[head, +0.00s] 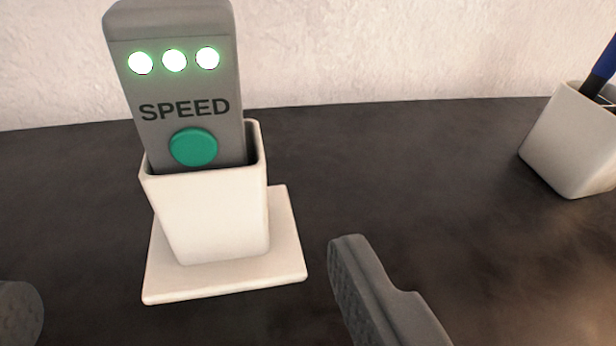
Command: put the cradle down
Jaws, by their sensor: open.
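The cradle (212,222) is a white square cup on a flat white base plate, standing upright on the dark table. A grey remote (181,85) stands in it, marked SPEED, with three lit green-white lights and a green button. My gripper (190,290) is open. Its right finger shows at the lower middle, to the right of the base plate, and part of its left finger shows at the lower left corner. Both fingers are apart from the cradle, which stands between and beyond them.
A white pen holder (573,140) with a blue pen (603,69) and a dark item stands at the right edge. A pale rough wall (400,50) rises behind the dark table (420,180). The table between cradle and pen holder is clear.

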